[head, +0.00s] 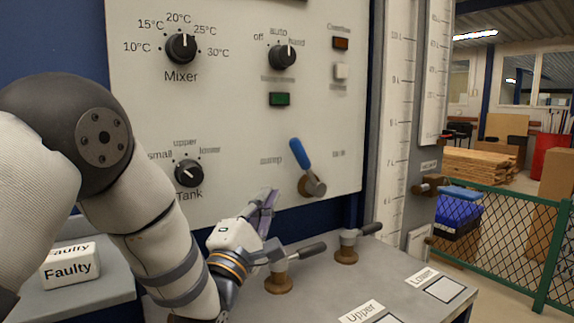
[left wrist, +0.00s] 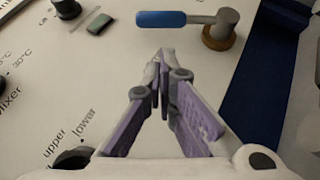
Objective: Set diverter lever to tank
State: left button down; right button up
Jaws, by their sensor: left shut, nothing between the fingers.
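The diverter lever has a blue handle (head: 300,153) on a brass-coloured pivot (head: 311,187) low on the white panel. The handle points up and leans slightly left, between two faint labels that are hard to read. My left gripper (head: 271,195) is just left of and below the lever, with its purple fingers shut and empty. In the left wrist view the blue handle (left wrist: 162,19) lies across the top, beyond the shut fingertips (left wrist: 160,58) and apart from them. My right gripper is in neither view.
The Mixer knob (head: 181,47), Tank knob (head: 188,173) and auto knob (head: 282,56) are on the panel. Two small valve handles (head: 297,252) (head: 359,232) stand on the grey bench below. A Faulty block (head: 70,266) is at left. A green fence (head: 505,232) is at right.

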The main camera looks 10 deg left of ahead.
aim_at(306, 168)
pick_arm(q)
jog(key=x, duration=0.9)
jog(key=shift+b, duration=0.35)
jog(key=shift+w+r, duration=0.25)
jog(key=shift+w, duration=0.15)
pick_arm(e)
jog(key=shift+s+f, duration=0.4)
pick_arm(q)
jog(key=shift+w, duration=0.1)
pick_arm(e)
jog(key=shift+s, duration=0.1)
